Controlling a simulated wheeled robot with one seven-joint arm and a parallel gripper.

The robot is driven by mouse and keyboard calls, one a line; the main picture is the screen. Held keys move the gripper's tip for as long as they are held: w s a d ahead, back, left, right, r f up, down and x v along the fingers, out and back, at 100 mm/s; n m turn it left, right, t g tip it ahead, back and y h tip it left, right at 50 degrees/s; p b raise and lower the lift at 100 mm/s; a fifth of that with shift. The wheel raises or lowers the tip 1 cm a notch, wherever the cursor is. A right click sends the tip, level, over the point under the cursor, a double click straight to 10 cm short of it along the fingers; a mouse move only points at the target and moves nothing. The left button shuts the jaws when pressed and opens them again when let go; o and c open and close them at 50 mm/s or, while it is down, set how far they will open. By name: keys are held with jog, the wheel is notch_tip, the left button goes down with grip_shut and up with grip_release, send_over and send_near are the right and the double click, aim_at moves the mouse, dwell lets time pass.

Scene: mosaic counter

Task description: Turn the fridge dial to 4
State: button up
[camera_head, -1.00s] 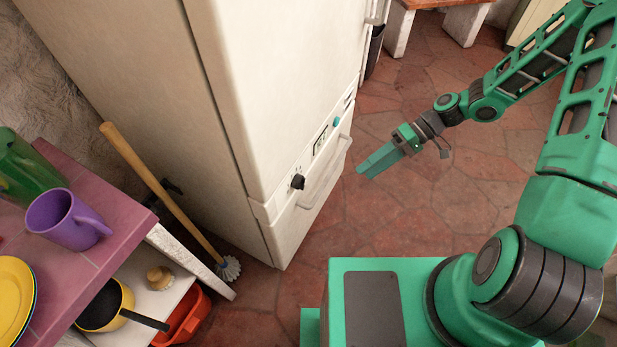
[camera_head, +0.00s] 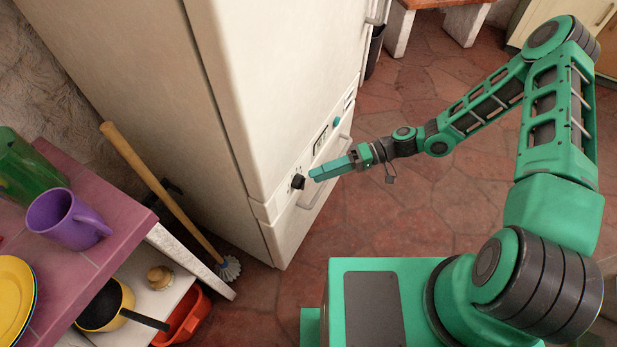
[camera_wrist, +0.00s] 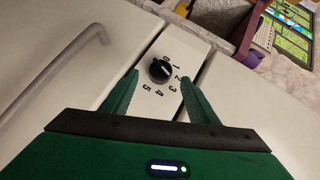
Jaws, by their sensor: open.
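The fridge dial (camera_head: 298,182) is a black round knob on the cream fridge's (camera_head: 240,110) front panel strip. In the wrist view the dial (camera_wrist: 158,72) has printed numbers 0 to 5 around it. A pale mark on the knob seems to face the 0–1 side, but it is too small to be sure. My gripper (camera_head: 313,174) is just in front of the dial. In the wrist view its green fingers (camera_wrist: 159,78) are spread apart, one on each side of the dial, with nothing held. Contact with the knob is not visible.
A fridge handle (camera_wrist: 75,62) lies left of the dial in the wrist view. A broom (camera_head: 165,190) leans beside the fridge. A purple-topped table (camera_head: 118,212) with a purple mug (camera_head: 66,220) stands at left.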

aim_at(303, 181)
jog(key=shift+x, duration=2.15)
jog(key=c, duration=1)
